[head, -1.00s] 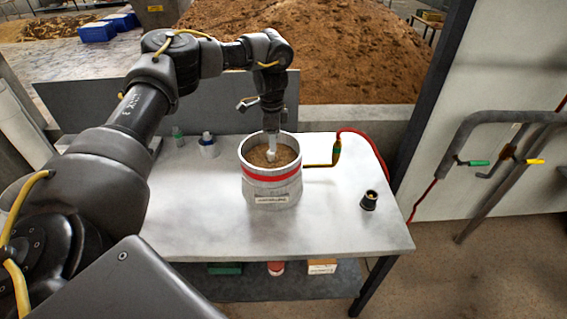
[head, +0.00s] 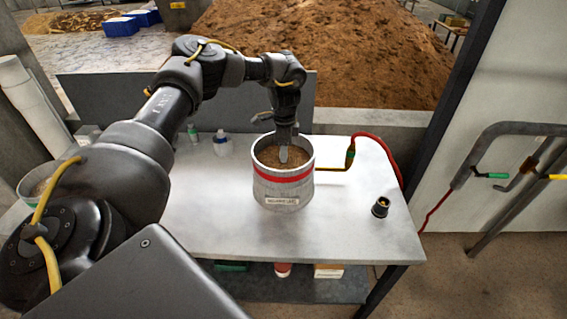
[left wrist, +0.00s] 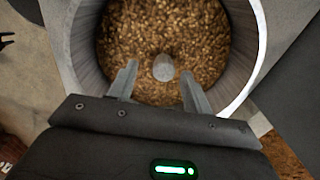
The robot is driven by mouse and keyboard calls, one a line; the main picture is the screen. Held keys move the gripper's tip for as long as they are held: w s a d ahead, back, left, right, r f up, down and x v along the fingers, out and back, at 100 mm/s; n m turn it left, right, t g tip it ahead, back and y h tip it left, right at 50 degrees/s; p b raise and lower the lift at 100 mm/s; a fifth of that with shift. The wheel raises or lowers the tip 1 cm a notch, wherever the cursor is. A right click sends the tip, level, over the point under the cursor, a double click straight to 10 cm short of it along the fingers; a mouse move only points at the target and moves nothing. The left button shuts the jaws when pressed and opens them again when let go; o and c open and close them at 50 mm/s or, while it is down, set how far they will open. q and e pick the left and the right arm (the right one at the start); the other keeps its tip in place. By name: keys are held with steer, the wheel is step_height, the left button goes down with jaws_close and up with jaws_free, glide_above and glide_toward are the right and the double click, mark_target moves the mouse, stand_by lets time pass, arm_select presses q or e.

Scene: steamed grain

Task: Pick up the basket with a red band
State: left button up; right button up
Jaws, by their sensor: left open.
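The basket with a red band (head: 284,190) stands upright on the metal table, grey, labelled at its front and filled with brown grain. In the left wrist view the basket (left wrist: 249,60) shows from above, with a pale round spot (left wrist: 163,67) amid the grain. My left gripper (head: 284,153) points down over the basket's mouth. In the left wrist view its open fingers (left wrist: 159,82) are apart, over the grain and inside the rim's outline. I cannot tell whether they touch anything. My right gripper is not in view.
The table (head: 350,225) has free room right of the basket. A small black cup (head: 380,207) and a red hose (head: 391,160) are there. Small bottles (head: 222,143) stand behind left. Another container (head: 32,188) shows partly behind my arm at the far left.

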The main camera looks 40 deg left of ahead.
arm_select(q)
steer(key=f, duration=0.1)
steer(key=f+p, duration=0.1)
steer(key=f, duration=0.1)
steer(key=shift+w+a+f+p, duration=0.1)
steer(key=shift+a+f+p, duration=0.15)
steer(key=shift+f+p, duration=0.15)
steer(key=shift+f, duration=0.45)
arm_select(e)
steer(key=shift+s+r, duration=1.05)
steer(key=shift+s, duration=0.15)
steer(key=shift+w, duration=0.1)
arm_select(q)
steer(key=shift+c, duration=1.1)
jaws_close()
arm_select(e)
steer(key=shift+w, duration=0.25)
arm_select(q)
steer(key=shift+r, duration=0.1)
